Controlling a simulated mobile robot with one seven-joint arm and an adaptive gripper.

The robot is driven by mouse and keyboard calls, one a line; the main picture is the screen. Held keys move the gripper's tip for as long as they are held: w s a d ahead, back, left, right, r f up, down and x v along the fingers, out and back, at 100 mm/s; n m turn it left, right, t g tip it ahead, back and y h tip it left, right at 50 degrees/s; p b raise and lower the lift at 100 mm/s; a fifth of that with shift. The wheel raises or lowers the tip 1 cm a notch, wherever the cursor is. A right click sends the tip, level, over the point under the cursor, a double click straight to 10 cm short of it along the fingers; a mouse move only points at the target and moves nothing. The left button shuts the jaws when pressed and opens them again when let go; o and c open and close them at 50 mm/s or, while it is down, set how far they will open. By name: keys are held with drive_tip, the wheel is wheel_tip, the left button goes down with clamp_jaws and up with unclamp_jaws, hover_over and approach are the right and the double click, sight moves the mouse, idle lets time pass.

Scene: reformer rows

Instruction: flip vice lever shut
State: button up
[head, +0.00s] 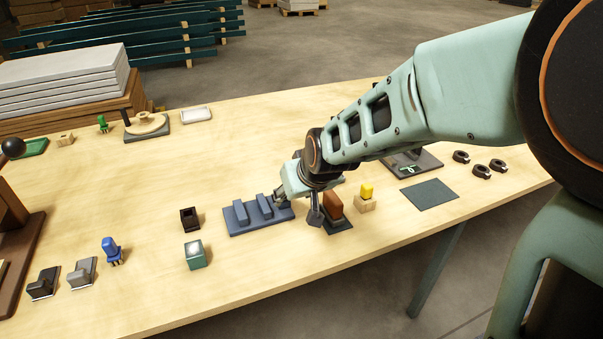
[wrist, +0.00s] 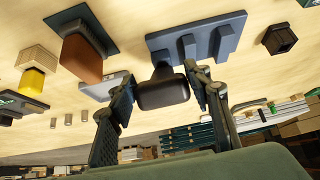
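The blue-grey vice (head: 240,220) with two raised jaws lies near the table's front edge in the head view. It shows at top centre in the wrist view (wrist: 185,45). A dark rounded lever knob (wrist: 164,90) stands out from the vice towards the wrist camera. In the head view I cannot make the lever out behind my gripper. My gripper (head: 297,207) is at the vice's right end. In the wrist view its fingers (wrist: 165,85) are apart, one on each side of the knob. The right finger looks close to the knob; contact cannot be told.
A brown block (head: 333,203) on a dark base stands close right of my gripper. Beyond it are a yellow piece (head: 367,190) on a wooden block and a flat dark mat (head: 429,194).

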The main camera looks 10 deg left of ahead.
drive_tip(key=o, duration=0.4)
drive_tip(key=shift+f, duration=0.1)
drive_tip(key=shift+c, duration=0.2)
drive_tip(key=shift+w+r, duration=0.1)
drive_tip(key=shift+r, duration=0.1)
drive_tip(key=shift+r, duration=0.4)
wheel_tip(320, 180, up, 9)
drive_tip(key=shift+r, duration=0.1)
